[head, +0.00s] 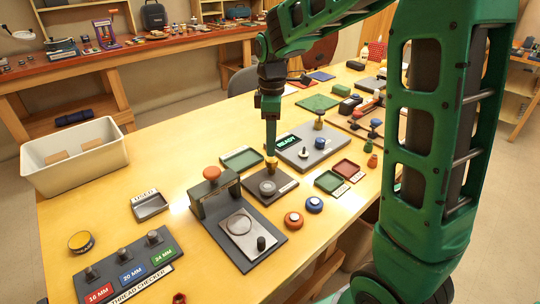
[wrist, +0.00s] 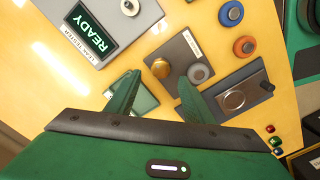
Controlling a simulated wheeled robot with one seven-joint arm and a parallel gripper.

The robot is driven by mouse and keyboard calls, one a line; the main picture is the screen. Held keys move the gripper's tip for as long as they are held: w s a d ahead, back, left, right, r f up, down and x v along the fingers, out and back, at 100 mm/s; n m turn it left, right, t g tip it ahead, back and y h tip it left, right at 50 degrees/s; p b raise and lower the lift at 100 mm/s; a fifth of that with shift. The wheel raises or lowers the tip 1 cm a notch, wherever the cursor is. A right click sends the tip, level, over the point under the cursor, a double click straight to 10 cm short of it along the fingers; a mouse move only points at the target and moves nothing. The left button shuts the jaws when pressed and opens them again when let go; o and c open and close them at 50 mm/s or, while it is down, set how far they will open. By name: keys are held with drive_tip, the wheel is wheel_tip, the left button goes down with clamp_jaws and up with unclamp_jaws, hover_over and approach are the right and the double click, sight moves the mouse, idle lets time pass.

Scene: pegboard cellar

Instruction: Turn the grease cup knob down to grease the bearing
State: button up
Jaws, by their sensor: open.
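The grease cup knob, a round brass cap, shows in the wrist view (wrist: 160,68) and in the head view (head: 271,164). It stands on a dark plate (wrist: 183,48), beside a round grey bearing (wrist: 198,74); the bearing also shows in the head view (head: 267,188). My gripper (wrist: 158,77) is open, its two green fingers pointing at the knob. The knob appears in line with the gap between the fingertips. In the head view my gripper (head: 271,150) is upright, right above the knob. I cannot tell whether the fingertips reach down around it. Nothing is held.
The leak tester (head: 305,148) with its READY screen stands behind the plate. A fixture with an orange knob (head: 212,173) stands close on the left. A green tray (head: 241,159) lies behind left.

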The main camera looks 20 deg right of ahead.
sight(272, 159)
wheel_tip(272, 159, down, 6)
drive_tip(key=shift+r, duration=0.1)
idle(0.4)
drive_tip(key=c, duration=1)
